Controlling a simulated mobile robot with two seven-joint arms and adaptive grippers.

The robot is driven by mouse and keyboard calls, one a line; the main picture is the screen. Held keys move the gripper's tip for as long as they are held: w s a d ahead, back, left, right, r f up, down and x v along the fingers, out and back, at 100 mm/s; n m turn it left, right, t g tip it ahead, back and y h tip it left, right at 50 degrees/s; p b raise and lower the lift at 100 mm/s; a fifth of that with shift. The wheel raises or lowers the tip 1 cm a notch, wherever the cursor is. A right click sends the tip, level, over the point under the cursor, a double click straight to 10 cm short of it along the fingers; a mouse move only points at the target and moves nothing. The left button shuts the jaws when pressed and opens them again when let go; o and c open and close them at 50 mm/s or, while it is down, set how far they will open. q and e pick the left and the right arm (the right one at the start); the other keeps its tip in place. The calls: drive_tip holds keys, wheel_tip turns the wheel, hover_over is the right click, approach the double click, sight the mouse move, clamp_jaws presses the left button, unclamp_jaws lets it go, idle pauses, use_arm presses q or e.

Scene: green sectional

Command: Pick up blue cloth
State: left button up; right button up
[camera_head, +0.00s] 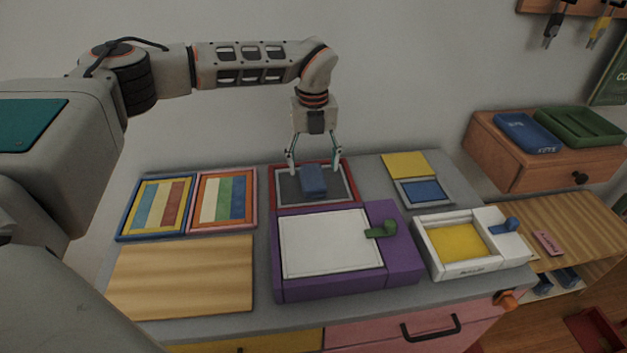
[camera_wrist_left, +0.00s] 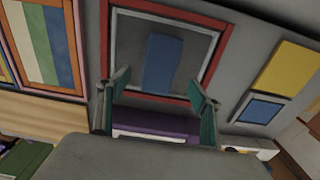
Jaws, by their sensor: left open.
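The blue cloth (camera_head: 313,179) looks like a small folded blue block. It lies on a dark grey panel with a red frame (camera_head: 348,168) at the back middle of the counter. In the left wrist view the blue cloth (camera_wrist_left: 162,64) lies ahead of the fingers, between their lines. My left gripper (camera_head: 313,170) is open, fingers pointing down, one on each side of the cloth in the head view. In the wrist view the left gripper's fingers (camera_wrist_left: 156,95) are apart with nothing between the tips. Contact cannot be told. My right gripper is not in view.
A purple box (camera_head: 403,262) with a white panel stands in front of the red frame. Striped framed panels (camera_head: 157,204) lie to the left, with a wooden board (camera_head: 183,277) before them. A white tray (camera_head: 471,267) and yellow square (camera_head: 405,165) are to the right.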

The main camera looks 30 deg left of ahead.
sight(313, 177)
use_arm(q)
wheel_tip(313, 177, down, 4)
drive_tip(key=shift+a+f+b, duration=0.1)
drive_tip(key=shift+b, duration=0.3)
drive_tip(key=shift+c, duration=0.5)
drive_tip(key=c, duration=1)
drive_tip(key=shift+c, duration=0.2)
drive_tip(key=shift+r, duration=0.2)
